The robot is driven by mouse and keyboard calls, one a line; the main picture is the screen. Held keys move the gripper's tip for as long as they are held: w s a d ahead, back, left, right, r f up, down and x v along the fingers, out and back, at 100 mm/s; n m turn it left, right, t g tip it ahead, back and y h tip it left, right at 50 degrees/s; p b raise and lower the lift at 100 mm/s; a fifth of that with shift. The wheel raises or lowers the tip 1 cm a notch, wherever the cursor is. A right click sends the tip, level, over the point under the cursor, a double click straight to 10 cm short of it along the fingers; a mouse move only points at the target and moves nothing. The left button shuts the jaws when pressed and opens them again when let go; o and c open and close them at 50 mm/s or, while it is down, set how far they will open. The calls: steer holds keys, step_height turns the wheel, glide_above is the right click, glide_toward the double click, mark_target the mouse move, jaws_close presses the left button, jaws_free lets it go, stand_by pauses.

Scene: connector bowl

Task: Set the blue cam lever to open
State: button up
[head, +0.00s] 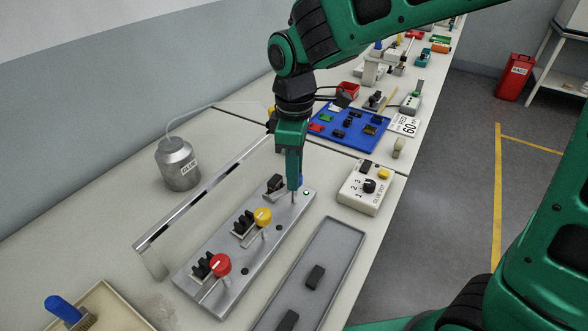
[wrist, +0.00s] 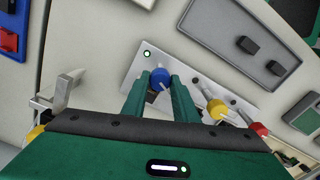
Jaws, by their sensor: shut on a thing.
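The blue cam lever (wrist: 160,78) has a round blue knob with a pale line across it. It stands at the green-light end of a grey metal plate (head: 225,285). My gripper (wrist: 160,92) has its green fingers on either side of the blue knob and is shut on it. In the head view my gripper (head: 294,185) points down over that end of the plate and hides most of the blue knob (head: 301,181). I cannot tell the lever's set position from the marks.
On the same plate are a yellow lever (head: 263,216) and a red lever (head: 220,265), beside black connectors. A grey tray (head: 339,244) with black parts lies to the right. A white dial box (head: 365,187) stands behind it. A metal rail (head: 200,193) and a glue can (head: 178,165) are left.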

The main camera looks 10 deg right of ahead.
steer(key=shift+w+d+n, duration=0.1)
steer(key=shift+n, duration=1.05)
steer(key=shift+w+d+n, duration=0.1)
steer(key=shift+n, duration=1.05)
steer(key=o, duration=1.1)
steer(key=shift+c, duration=0.2)
steer(key=shift+s, duration=0.1)
steer(key=shift+a, duration=0.1)
steer(key=shift+r, duration=0.1)
step_height(320, 180, up, 11)
steer(key=shift+f, duration=0.2)
